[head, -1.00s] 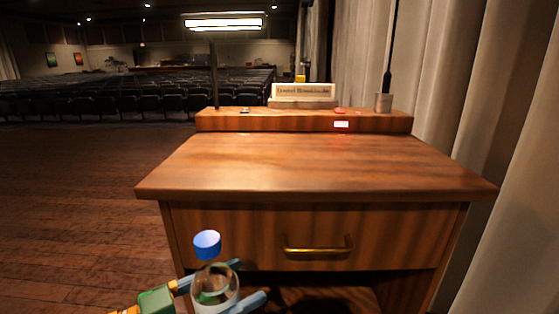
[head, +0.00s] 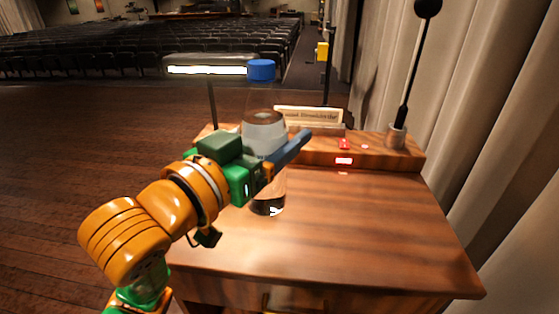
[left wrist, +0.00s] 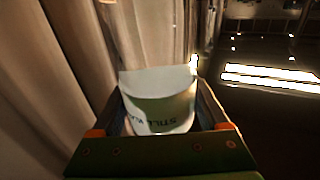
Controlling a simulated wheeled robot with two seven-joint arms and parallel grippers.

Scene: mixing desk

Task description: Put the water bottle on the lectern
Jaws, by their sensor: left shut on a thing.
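The water bottle (head: 264,128) is clear with a blue cap and a pale label, and it is upright. My left gripper (head: 283,158) is shut around its middle, and the near finger hides part of it. In the left wrist view the bottle's labelled side (left wrist: 160,105) shows between the two fingers (left wrist: 160,118). The lectern (head: 370,225) has a sloping wooden top. The bottle's base appears over the left part of this top; I cannot tell whether it touches. My right gripper is not in view.
A raised wooden ledge at the lectern's back holds a name plate (head: 308,115), a microphone (head: 407,80), small red lights (head: 344,160) and a lamp (head: 210,67). The lectern top's middle and right are clear. Curtains (head: 500,90) hang at the right.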

